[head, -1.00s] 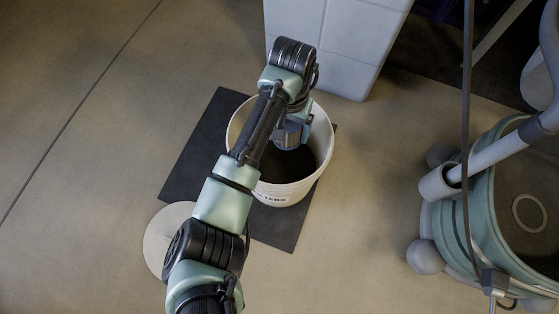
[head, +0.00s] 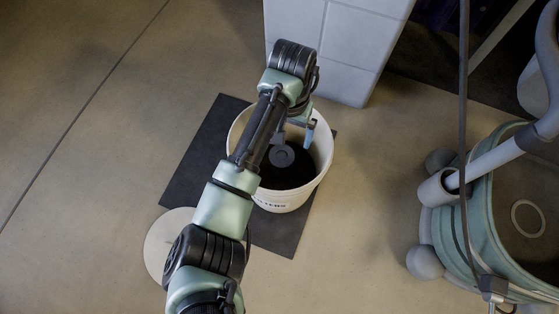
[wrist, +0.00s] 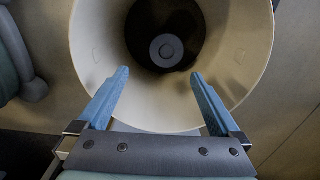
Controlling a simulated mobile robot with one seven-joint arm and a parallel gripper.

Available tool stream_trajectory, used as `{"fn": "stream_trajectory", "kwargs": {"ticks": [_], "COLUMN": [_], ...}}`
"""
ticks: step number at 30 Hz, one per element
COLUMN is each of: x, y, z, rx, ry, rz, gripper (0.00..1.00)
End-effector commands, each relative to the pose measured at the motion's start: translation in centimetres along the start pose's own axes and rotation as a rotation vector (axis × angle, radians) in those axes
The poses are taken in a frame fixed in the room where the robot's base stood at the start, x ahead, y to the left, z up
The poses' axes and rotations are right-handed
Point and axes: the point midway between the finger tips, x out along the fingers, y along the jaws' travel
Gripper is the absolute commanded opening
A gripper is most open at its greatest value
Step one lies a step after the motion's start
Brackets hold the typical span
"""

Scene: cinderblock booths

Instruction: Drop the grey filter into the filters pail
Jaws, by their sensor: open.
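The filters pail (head: 284,201) is a white bucket with dark lettering on its front, part of it hidden behind my arm. It stands upright on a dark mat. The grey filter (head: 282,155) is a round grey piece inside the pail's opening in the head view. In the wrist view the grey filter (wrist: 166,48) appears down in the dark inside of the pail (wrist: 93,50), apart from the fingers. My gripper (wrist: 160,95) is open, its two blue fingers spread over the near side of the pail's mouth with nothing between them. One blue fingertip also shows in the head view.
The dark mat (head: 205,150) lies under the pail. A white block pillar (head: 345,45) stands just behind it. A white round lid (head: 165,240) lies on the floor at left. A green wheeled machine (head: 480,215) with a hose stands at right. Floor at left is clear.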

Motion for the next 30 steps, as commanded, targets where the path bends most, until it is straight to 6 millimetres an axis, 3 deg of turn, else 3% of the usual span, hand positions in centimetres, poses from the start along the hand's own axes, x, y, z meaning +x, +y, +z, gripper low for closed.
{"fn": "stream_trajectory", "kwargs": {"ticks": [1,6,15,30], "x": [-1.8,-5.2,-9.8,-10.7], "y": [0.1,0.1,0.1,0.0], "z": [0.0,-0.1,0.0,0.0], "rx": [0.001,0.001,0.001,0.0], "ry": [0.001,0.003,0.002,0.002], "rz": [0.001,-0.001,-0.001,-0.001], "gripper": [1.0,1.0,1.0,1.0]}}
